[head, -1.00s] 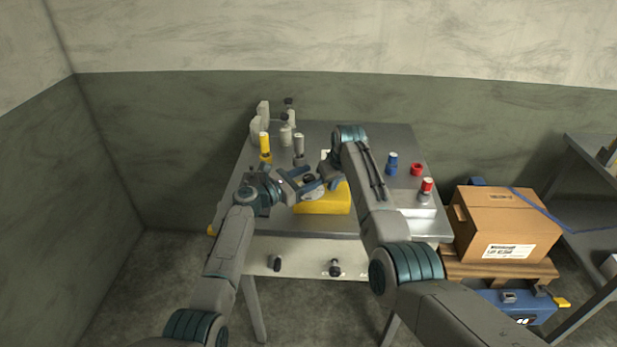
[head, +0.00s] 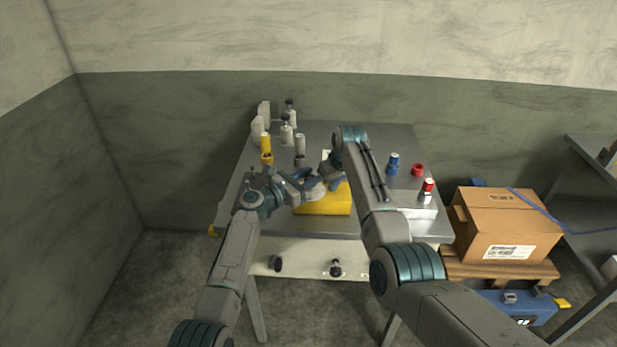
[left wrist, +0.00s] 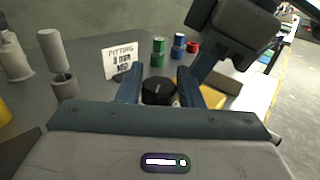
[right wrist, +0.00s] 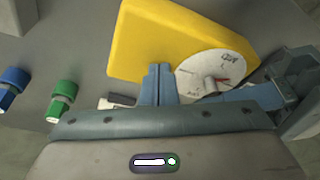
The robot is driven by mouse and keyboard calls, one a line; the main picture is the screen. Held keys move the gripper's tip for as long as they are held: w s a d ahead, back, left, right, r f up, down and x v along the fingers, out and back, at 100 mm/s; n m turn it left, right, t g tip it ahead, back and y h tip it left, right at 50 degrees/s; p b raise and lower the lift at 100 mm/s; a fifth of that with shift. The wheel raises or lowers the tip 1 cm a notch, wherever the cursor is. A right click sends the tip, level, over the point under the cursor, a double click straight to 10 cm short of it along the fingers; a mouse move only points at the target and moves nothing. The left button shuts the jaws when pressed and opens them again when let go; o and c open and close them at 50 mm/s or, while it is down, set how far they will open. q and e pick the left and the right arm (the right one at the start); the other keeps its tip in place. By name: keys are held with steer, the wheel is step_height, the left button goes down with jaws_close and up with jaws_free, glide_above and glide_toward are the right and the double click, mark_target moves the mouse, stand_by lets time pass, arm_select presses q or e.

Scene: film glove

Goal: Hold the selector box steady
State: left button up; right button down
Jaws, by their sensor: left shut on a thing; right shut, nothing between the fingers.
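The yellow selector box (head: 325,203) rests near the front of the grey metal table. In the right wrist view the box (right wrist: 165,45) has a white dial plate (right wrist: 218,73) with a red mark on its face. My left gripper (left wrist: 159,85) is at the dial, its two fingers on either side of a black knob (left wrist: 159,93) and shut on it. My right gripper (right wrist: 159,72) is shut and empty, its fingertips at the box's edge beside the dial. I cannot tell whether they press on it. In the head view the arms partly hide the box.
A lettered white card (left wrist: 122,60) stands behind the box. Yellow (head: 266,147) and grey fittings stand at the back left, blue (head: 393,163) and red (head: 417,170) ones at the right. A cardboard box (head: 505,225) stands on a pallet beside the table.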

arm_select(q)
steer(key=shift+s+d+f+n+t+y, duration=0.1)
steer(key=shift+d+n+t+y, duration=0.05)
steer(key=shift+n+t+y, duration=1.2)
steer(key=shift+d+f+n+t+y, duration=0.1)
steer(key=shift+n+t+y, duration=0.75)
steer(key=shift+y, duration=0.9)
steer(key=shift+n, duration=0.3)
steer(key=o, duration=1)
steer(key=shift+r, duration=0.1)
steer(key=shift+c, duration=0.2)
steer(key=shift+a, duration=0.1)
steer(key=shift+s+a, duration=0.1)
steer(key=shift+s, duration=0.1)
steer(key=v, duration=1.1)
steer(key=shift+s+r, duration=0.25)
steer(key=shift+s, duration=0.2)
